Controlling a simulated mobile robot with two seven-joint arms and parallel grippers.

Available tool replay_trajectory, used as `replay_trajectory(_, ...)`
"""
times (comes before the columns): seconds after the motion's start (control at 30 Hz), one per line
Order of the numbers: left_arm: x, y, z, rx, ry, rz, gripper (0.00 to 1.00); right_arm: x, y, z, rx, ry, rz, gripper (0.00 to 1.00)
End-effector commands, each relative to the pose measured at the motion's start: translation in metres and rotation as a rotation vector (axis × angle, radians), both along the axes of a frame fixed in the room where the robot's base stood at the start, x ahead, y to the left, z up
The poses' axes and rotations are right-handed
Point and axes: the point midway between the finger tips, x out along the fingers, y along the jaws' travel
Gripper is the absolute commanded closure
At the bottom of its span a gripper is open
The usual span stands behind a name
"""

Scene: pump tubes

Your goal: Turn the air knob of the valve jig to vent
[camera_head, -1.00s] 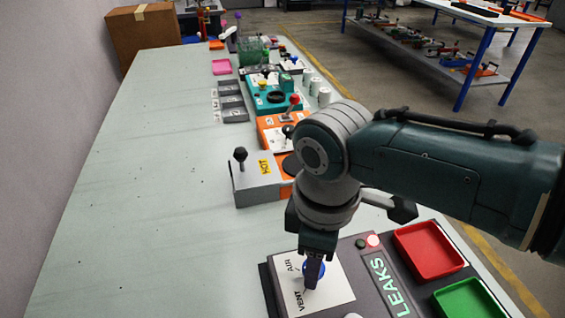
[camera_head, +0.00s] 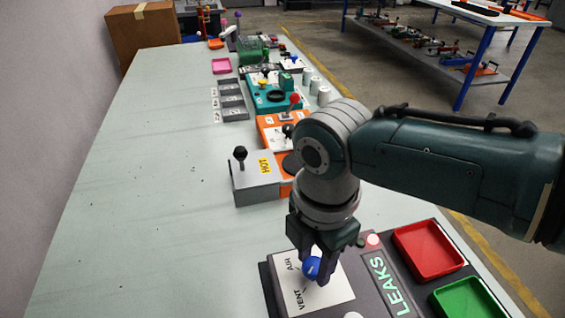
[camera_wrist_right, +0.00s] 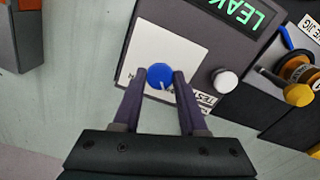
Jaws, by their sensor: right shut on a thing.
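The valve jig is a dark grey box (camera_head: 377,279) at the bottom right of the head view, with a white plate (camera_head: 333,292) marked AIR and VENT. Its air knob (camera_head: 312,267) is blue and round. My right gripper (camera_head: 317,272) points down and is shut on the knob, one finger on each side. In the right wrist view the knob (camera_wrist_right: 160,76) sits between the fingertips of my gripper (camera_wrist_right: 161,79), with a short pale mark on its near edge. I cannot tell which label the mark points at. My left gripper is out of view.
The jig also carries a red tray (camera_head: 428,249), a green tray (camera_head: 467,299) and a lit LEAKS panel (camera_head: 390,284). A grey HOT box (camera_head: 256,180) with a black lever stands behind it. The left side of the table (camera_head: 130,200) is clear.

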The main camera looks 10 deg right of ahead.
Motion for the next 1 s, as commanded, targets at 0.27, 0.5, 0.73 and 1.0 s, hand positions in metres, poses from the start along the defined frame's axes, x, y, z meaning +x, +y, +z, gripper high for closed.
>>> replay_trajectory(0.27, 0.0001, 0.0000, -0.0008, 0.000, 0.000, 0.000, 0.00, 0.0000, -0.0005, -0.0004, -0.001, 0.000, 0.080, 1.00)
replay_trajectory(0.5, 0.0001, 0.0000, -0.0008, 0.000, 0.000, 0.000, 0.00, -0.0001, -0.0004, -0.0003, -0.001, 0.000, 0.097, 1.00)
replay_trajectory(0.73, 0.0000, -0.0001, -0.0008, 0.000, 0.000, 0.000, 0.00, -0.0001, -0.0004, -0.0003, -0.001, 0.000, 0.096, 1.00)
replay_trajectory(1.0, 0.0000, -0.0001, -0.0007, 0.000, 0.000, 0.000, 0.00, -0.0001, -0.0003, -0.0002, -0.001, 0.000, 0.095, 0.31)
